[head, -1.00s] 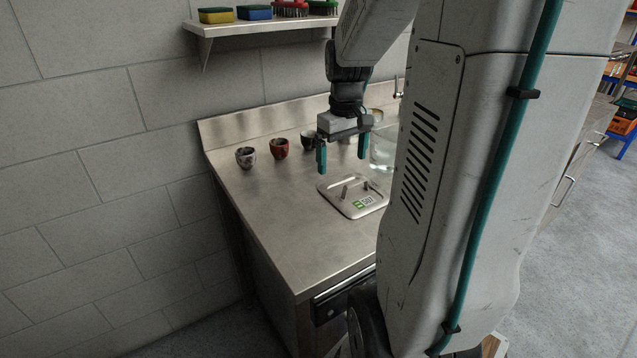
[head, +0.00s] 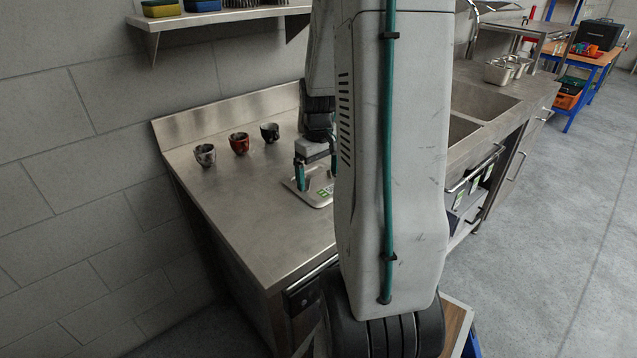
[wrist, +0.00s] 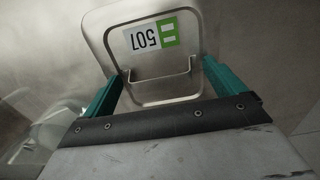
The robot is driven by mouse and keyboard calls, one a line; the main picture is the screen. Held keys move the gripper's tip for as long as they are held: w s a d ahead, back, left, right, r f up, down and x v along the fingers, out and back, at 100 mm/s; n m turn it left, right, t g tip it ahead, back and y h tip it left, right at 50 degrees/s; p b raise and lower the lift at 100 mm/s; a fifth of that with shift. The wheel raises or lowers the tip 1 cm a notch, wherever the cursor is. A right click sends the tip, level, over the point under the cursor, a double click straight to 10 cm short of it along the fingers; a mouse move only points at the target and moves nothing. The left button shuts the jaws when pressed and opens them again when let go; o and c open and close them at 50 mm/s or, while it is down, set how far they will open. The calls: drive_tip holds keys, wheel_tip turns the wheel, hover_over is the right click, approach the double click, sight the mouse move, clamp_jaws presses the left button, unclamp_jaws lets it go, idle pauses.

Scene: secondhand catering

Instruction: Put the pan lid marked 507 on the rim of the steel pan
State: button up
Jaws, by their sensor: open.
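The pan lid marked 507 (head: 314,201) lies flat on the steel counter, partly hidden by my arm in the head view. In the wrist view the lid (wrist: 189,92) is a rounded steel rectangle with a green and white 507 label and a raised bar handle (wrist: 158,78). My gripper (head: 317,173) is open and low over the lid. In the wrist view its teal fingers (wrist: 163,86) stand apart on either side of the handle, with nothing gripped. Small steel pans (head: 507,70) stand beyond the sinks; I cannot tell which is the task's pan.
A grey cup (head: 205,155), a red cup (head: 239,143) and a black cup (head: 270,132) stand along the counter's back. A wall shelf (head: 215,16) hangs above. Sink basins (head: 484,101) are right of my arm. Clear vessels (wrist: 45,128) show at the wrist view's lower left. The counter's front left is clear.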

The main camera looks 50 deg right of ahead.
sight(318, 171)
drive_tip(key=c, duration=1.3)
drive_tip(key=shift+o, duration=0.2)
drive_tip(key=shift+r, duration=0.15)
drive_tip(key=shift+r, duration=0.65)
wheel_tip(318, 171, up, 2)
drive_tip(key=shift+r, duration=0.2)
drive_tip(key=s+a, duration=0.2)
drive_tip(key=s, duration=0.2)
drive_tip(key=s+a, duration=0.3)
drive_tip(key=s, duration=0.2)
drive_tip(key=s+a+r, duration=0.1)
drive_tip(key=s+a, duration=0.2)
drive_tip(key=s, duration=0.1)
drive_tip(key=shift+s+a, duration=0.15)
drive_tip(key=shift+s, duration=0.2)
